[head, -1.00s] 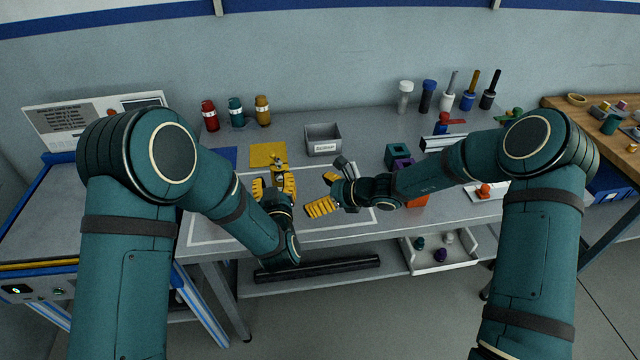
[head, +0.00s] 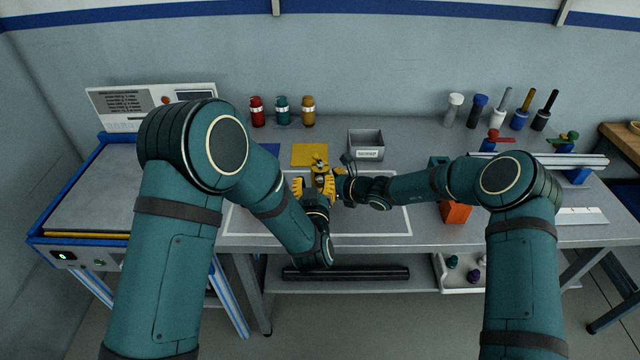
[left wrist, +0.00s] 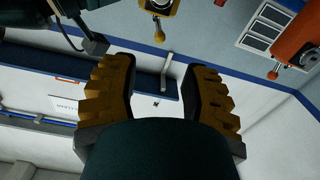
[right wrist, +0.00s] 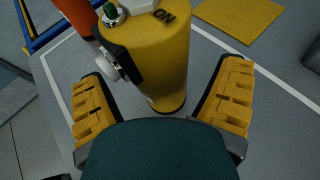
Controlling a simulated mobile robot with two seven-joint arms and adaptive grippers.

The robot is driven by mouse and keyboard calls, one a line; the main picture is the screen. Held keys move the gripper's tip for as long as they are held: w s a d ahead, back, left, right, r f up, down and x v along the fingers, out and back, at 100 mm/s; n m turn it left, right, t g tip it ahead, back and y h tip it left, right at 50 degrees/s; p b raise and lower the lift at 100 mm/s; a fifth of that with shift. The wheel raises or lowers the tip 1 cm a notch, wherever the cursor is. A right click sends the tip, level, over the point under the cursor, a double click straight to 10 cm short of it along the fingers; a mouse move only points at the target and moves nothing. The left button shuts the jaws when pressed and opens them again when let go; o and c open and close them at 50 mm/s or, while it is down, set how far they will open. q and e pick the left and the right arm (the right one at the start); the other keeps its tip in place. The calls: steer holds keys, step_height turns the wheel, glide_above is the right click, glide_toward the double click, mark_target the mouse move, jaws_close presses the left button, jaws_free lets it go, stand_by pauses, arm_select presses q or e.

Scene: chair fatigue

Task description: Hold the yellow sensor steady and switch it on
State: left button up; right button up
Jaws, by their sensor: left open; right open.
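The yellow sensor (head: 320,163) stands on the table at the front edge of a yellow mat (head: 309,153). In the right wrist view the sensor (right wrist: 160,60) is a yellow cylinder with an "ON" mark and a small green part on top, and a black and white part on its side. My right gripper (right wrist: 162,75) is open, with the sensor ahead between its spread fingers; I see no contact. My left gripper (head: 314,187) is open just in front of the sensor. Its spread fingers also show in the left wrist view (left wrist: 158,75), with nothing between them. The grippers partly overlap in the head view.
A grey labelled bin (head: 366,152) stands behind right of the sensor. Red (head: 257,112), teal (head: 283,110) and yellow (head: 308,111) bottles line the back. An orange block (head: 456,212) lies right, under my right arm. The table's front centre, inside the white outline, is mostly clear.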

steer(key=shift+x, duration=0.85)
steer(key=c, duration=1.4)
arm_select(q)
steer(key=c, duration=0.7)
arm_select(e)
steer(key=shift+o, duration=0.2)
arm_select(q)
steer(key=shift+n, duration=0.7)
jaws_close()
steer(key=n+g+y, duration=0.1)
steer(key=n+y, duration=0.1)
steer(key=n, duration=0.6)
steer(key=a+n+g+y, duration=0.1)
steer(key=n+y, duration=0.2)
steer(key=n, duration=0.5)
steer(key=n+g+y, duration=0.2)
steer(key=n, duration=0.7)
steer(key=shift+s+a+r, duration=0.15)
steer(key=shift+s+a, duration=0.15)
steer(key=shift+s, duration=0.1)
